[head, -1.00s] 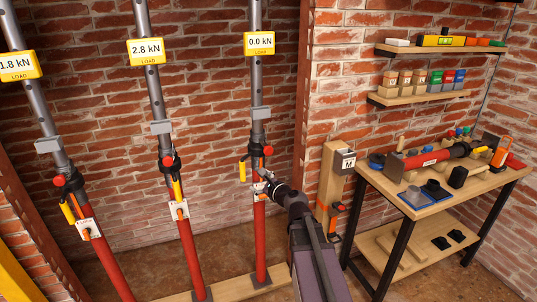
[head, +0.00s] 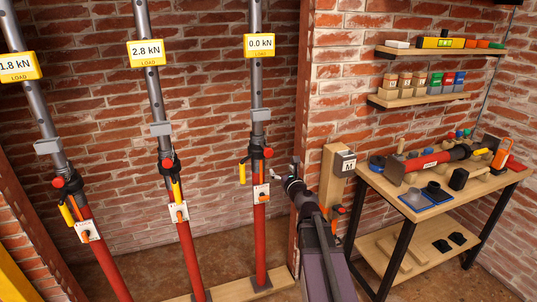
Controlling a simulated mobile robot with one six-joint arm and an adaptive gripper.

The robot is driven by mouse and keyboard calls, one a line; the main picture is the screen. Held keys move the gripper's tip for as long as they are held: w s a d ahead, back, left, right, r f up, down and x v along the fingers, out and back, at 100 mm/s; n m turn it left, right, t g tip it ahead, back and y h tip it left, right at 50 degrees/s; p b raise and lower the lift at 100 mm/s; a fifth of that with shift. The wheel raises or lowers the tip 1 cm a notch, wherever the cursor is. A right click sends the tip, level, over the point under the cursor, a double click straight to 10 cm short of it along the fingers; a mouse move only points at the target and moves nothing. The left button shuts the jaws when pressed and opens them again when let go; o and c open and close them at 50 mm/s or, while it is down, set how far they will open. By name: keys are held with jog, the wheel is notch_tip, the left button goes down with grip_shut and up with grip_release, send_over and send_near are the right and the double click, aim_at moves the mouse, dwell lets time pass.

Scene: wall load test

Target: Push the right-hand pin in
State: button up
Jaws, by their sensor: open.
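The right-hand prop has a red lower tube (head: 260,235) and a grey upper tube. Its load display (head: 260,44) reads 0.0 kN. At its collar, the red-headed pin (head: 268,152) sticks out on the right side; how deep it sits I cannot tell. A yellow handle (head: 242,172) stands at the collar's left, and a white plate with an orange lever (head: 261,193) is below. My gripper (head: 292,174) is open, to the right of the prop and a little below the pin, apart from it in the picture. Its fingers are small and partly unclear.
The middle prop (head: 187,245) reads 2.8 kN and the left prop (head: 102,262) reads 1.8 kN. Both lean. A wooden post (head: 331,185) stands close right of my arm, with a workbench (head: 460,203) carrying tools beyond it. Shelves (head: 420,98) hang above the bench.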

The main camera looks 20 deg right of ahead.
aim_at(269, 154)
jog(key=w, duration=1.3)
jog(key=shift+w, duration=0.25)
grip_shut()
jog(key=shift+w, duration=2.95)
grip_release()
jog(key=shift+w, duration=0.1)
